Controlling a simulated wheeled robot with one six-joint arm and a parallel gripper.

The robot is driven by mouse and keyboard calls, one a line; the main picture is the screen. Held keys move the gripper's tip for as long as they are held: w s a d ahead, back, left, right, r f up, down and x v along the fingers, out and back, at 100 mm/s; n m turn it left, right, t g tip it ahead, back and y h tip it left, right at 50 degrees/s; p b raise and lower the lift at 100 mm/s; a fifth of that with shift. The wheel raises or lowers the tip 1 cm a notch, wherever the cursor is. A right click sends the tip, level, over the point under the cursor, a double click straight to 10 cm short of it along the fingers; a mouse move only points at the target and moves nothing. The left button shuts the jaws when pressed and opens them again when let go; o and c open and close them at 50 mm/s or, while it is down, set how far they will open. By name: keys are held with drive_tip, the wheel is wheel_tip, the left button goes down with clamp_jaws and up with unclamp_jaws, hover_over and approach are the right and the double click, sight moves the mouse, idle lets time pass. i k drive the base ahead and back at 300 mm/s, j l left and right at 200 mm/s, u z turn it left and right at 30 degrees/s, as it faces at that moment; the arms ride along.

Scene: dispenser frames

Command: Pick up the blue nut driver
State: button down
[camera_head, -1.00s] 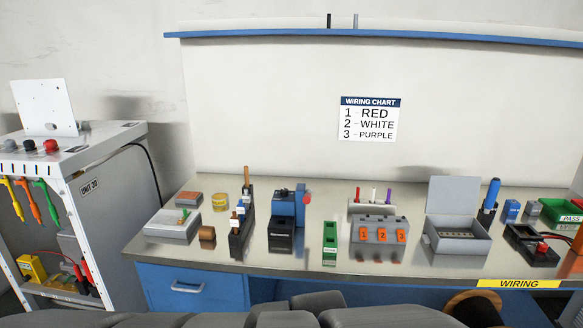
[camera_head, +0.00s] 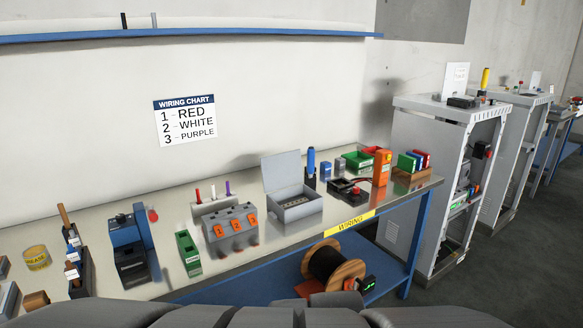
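A tool with an upright blue handle, which looks like the blue nut driver (camera_head: 311,158), stands in a small black holder (camera_head: 311,176) on the workbench. It is just right of the grey box with its lid raised (camera_head: 294,208). Its lower end is hidden in the holder. My gripper is not in view. Only dark grey rounded parts, which look like my own arm or body, show along the bottom edge.
The bench (camera_head: 265,233) also carries a grey block with orange numbered tags (camera_head: 230,229), a green holder (camera_head: 188,254), a blue device (camera_head: 128,235) and a black meter (camera_head: 345,190). A cable spool (camera_head: 333,272) sits on the lower shelf. Grey cabinets (camera_head: 448,160) stand right; floor shows beside them.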

sight(311, 151)
drive_tip(key=z, duration=0.2)
drive_tip(key=i+z, duration=0.35)
drive_tip(key=i+j+z, duration=0.3)
drive_tip(key=i, duration=0.15)
drive_tip(key=i+j+z, duration=0.15)
drive_tip(key=i+z, duration=0.2)
drive_tip(key=i, duration=0.05)
